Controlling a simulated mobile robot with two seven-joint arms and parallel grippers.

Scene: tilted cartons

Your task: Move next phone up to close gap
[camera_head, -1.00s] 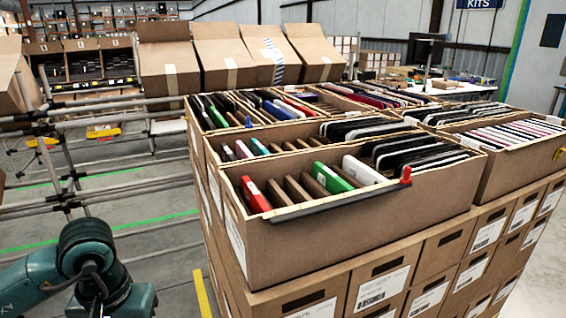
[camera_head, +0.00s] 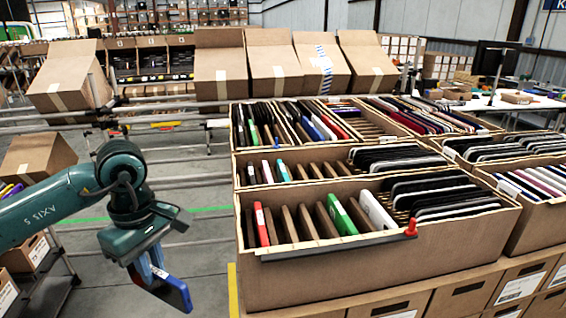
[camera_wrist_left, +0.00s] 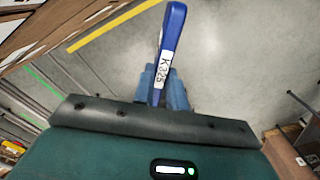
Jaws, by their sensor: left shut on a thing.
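My left gripper (camera_head: 152,272) is shut on a blue-edged phone (camera_head: 172,291) with a dark face. It holds the phone in the air to the left of the cartons, above the floor. In the left wrist view the phone (camera_wrist_left: 172,45) shows edge-on between the fingers (camera_wrist_left: 162,85), with a white label reading K325. The front carton (camera_head: 390,262) holds a red phone (camera_head: 261,224), several brown dividers, a green phone (camera_head: 341,214), a white phone (camera_head: 376,211) and several dark phones at the right. A red clip (camera_head: 411,229) sits on its front rim. My right gripper is not in view.
More cartons with phones stand behind and right of the front carton, on a stack of closed cartons (camera_head: 465,298). Tilted open cartons (camera_head: 219,75) line a rack at the back. An open carton (camera_head: 38,160) stands at the left. Open floor lies between.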

